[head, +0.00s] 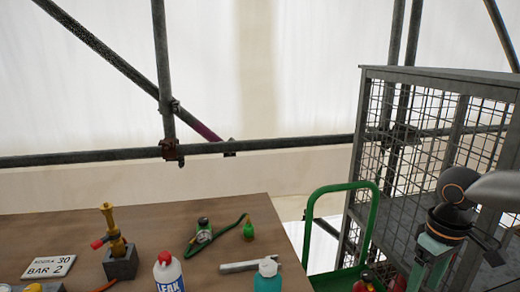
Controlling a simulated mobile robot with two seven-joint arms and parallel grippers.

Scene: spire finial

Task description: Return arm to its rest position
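Part of my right arm (455,205) shows at the right edge, with dark joints, thin orange rings and a light grey link. It is in front of the wire mesh cage (434,122). I cannot make out the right gripper's fingers. My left arm and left gripper are out of the picture.
A brown table (150,222) bears a brass torch-like fitting on a grey block (121,263), a sign reading "BAR 2" (48,267), a gauge with green hose (204,232), a white bottle (168,272) and a teal bottle (267,276). A green trolley (309,225) stands between table and cage. Scaffold poles (90,157) cross behind.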

